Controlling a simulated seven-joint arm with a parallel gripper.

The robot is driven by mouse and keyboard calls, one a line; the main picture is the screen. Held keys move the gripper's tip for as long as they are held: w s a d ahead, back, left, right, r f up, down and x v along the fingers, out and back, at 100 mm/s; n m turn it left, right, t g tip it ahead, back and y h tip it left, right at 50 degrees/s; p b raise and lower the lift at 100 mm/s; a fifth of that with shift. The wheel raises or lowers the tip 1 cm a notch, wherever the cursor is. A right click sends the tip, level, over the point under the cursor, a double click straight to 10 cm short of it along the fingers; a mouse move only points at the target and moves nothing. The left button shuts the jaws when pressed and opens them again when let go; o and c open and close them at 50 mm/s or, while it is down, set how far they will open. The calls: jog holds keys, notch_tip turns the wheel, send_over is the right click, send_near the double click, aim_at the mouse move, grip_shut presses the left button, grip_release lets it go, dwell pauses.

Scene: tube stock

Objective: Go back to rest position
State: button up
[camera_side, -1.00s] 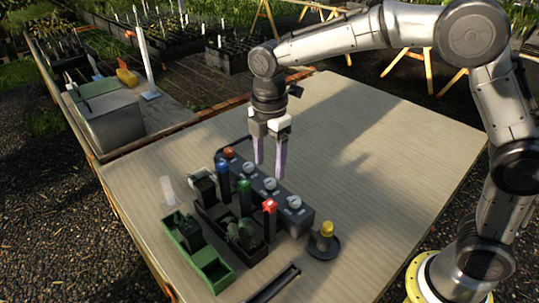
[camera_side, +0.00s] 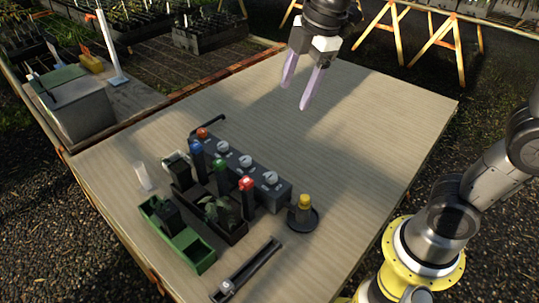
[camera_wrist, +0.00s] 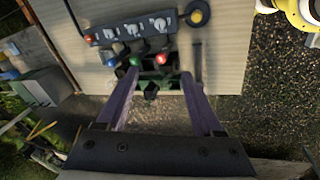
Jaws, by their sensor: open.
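My gripper (camera_side: 299,87) is open and empty, raised high above the far part of the table in the side view, well clear of the objects. Its two purple fingers also show spread apart in the wrist view (camera_wrist: 160,88). A dark rack (camera_side: 238,236) holds upright tubes with a blue (camera_side: 197,147), a green (camera_side: 220,165) and a red cap (camera_side: 246,183). A grey box with dials (camera_side: 263,189) stands behind the rack. A green tray (camera_side: 203,265) lies in front of it.
A yellow-topped piece (camera_side: 304,201) stands on a dark round base at the right. A black slotted rail (camera_side: 255,265) lies near the front edge. A clear cylinder (camera_side: 142,176) stands at the left. The table's (camera_side: 370,130) far and right parts are clear.

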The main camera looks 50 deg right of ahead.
jog(key=s+d+f+m+t, duration=0.1)
jog(key=s+d+f+m, duration=0.1)
jog(key=s+m, duration=0.5)
jog(key=s+d+f+m+t, duration=0.1)
jog(key=s+d+f+m, duration=0.1)
jog(key=s+f+m, duration=0.2)
jog(key=shift+s+d+m+t, duration=0.3)
jog(key=shift+s+m, duration=1.5)
jog(key=shift+s, duration=1)
jog(key=shift+o, duration=0.4)
